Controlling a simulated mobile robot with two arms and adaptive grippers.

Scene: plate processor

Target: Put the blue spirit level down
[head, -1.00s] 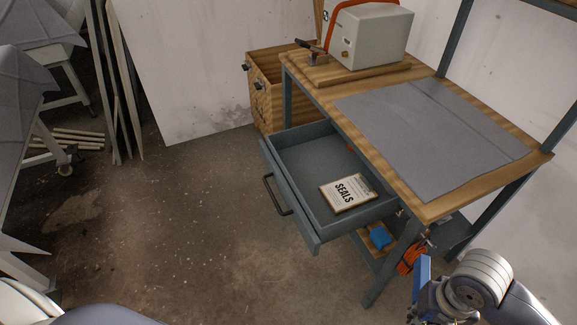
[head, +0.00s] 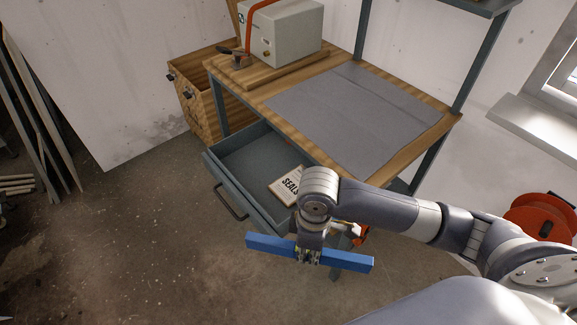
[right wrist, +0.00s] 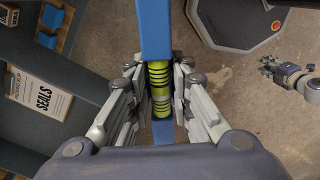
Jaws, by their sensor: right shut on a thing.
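The blue spirit level (head: 345,261) is in my right gripper (head: 307,258), held roughly level in the air in front of the bench's open drawer. In the right wrist view, the blue level (right wrist: 156,28) runs lengthwise between the fingers of my right gripper (right wrist: 158,78). Its yellow-green vial section shows between the fingers, which are shut on it. My left gripper is outside the head view. What looks like my left gripper (right wrist: 288,75) shows small at the right of the right wrist view, and its jaw state is unclear.
The workbench has a bare grey mat (head: 350,110) with free room. A grey box machine (head: 285,32) stands at its back left. The drawer (head: 215,170) is open, holding a SEALS card (head: 287,184). A wooden crate (head: 193,100) stands beside the bench. A red reel (head: 540,215) is right.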

